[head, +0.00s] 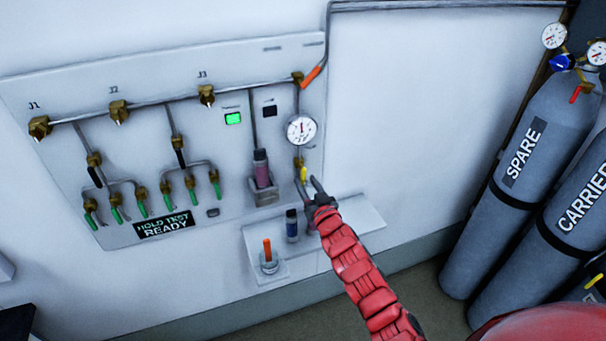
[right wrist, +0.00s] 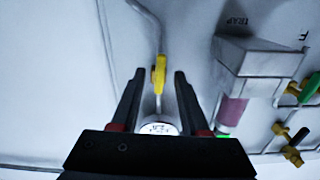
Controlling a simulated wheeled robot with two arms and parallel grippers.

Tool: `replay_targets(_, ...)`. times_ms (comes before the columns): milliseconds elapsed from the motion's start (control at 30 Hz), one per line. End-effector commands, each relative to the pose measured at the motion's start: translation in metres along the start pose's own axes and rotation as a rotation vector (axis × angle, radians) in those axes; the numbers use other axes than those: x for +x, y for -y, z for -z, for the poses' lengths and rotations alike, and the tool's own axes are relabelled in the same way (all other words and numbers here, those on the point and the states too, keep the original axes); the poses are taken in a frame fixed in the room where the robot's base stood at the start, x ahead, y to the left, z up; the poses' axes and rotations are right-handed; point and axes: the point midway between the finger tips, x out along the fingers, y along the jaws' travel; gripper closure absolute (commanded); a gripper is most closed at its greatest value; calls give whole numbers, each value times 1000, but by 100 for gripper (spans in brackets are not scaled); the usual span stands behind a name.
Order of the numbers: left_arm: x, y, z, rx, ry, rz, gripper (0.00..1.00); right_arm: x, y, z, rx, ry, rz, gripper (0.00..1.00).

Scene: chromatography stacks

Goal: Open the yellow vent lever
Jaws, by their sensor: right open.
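The yellow vent lever (head: 303,173) sits on the thin pipe below the round pressure gauge (head: 301,129), at the right part of the wall panel. It lies roughly along the pipe. In the right wrist view the yellow lever (right wrist: 159,76) shows between my two dark fingertips, with a gap on each side. My right gripper (head: 308,184) is open and reaches up to the lever from below; I cannot tell how far the fingertips are from the panel. My left gripper is not in view.
A trap with a purple cartridge (head: 262,170) is mounted left of the lever. A small shelf (head: 350,222) below holds a dark-capped vial (head: 292,226). An orange-handled valve (head: 312,76) is above the gauge. Grey cylinders (head: 510,180) stand at the right.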

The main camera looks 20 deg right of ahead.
Motion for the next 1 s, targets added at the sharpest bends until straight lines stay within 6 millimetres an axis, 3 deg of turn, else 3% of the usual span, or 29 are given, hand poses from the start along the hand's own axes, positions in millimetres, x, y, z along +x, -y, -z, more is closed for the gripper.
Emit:
replay_targets(300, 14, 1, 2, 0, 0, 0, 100, 28, 0, 0, 0, 4, -1, 55)
replay_targets(767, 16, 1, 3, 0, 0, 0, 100, 33, 0, 0, 1, -1, 0, 55)
replay_targets(1000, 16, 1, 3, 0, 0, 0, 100, 33, 0, 0, 1, -1, 0, 98)
